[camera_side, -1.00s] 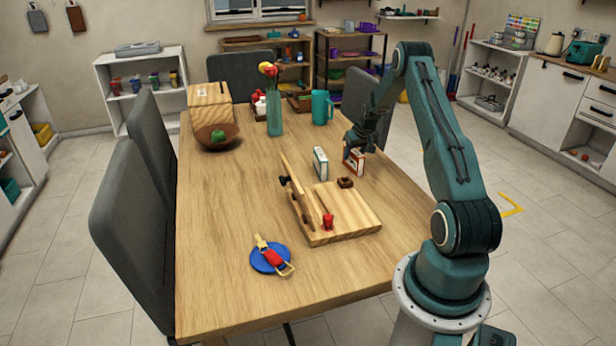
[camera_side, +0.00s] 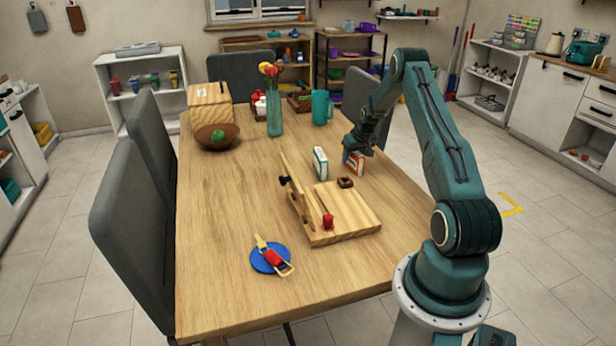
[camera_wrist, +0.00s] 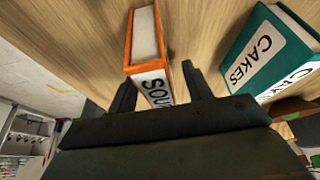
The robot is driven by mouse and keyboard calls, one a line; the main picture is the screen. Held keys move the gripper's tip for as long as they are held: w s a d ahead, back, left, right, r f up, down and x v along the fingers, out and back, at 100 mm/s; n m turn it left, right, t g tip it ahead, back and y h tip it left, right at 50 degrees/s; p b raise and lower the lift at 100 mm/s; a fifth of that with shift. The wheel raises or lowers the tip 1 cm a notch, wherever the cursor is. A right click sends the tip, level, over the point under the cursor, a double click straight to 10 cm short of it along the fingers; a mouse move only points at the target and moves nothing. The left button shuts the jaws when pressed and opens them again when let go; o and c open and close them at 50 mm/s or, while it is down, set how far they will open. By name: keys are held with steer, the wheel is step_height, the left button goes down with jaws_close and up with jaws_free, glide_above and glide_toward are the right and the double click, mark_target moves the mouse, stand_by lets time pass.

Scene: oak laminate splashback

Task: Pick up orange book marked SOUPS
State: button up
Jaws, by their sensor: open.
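The orange book marked SOUPS (camera_side: 354,163) stands upright on the table under my gripper. In the wrist view the book (camera_wrist: 150,50) shows its orange cover edges, pale pages and part of its lettering, "SOU". My gripper (camera_wrist: 157,85) is open, with one dark finger on each side of the book. Its fingers do not look closed on the book; whether either touches it I cannot tell. My gripper (camera_side: 356,150) partly hides the book's upper part in the side view. The lower part of the lettering is hidden behind the gripper body in the wrist view.
A teal book marked CAKES (camera_wrist: 270,55) stands close beside the orange one; it also shows in the side view (camera_side: 321,162). A teal pitcher (camera_side: 321,107) stands behind.

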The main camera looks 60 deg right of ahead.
steer(key=shift+f, duration=0.25)
stand_by(0.3)
jaws_close()
steer(key=shift+r, duration=0.1)
step_height(320, 180, up, 20)
steer(key=shift+r, duration=0.2)
stand_by(0.8)
stand_by(0.5)
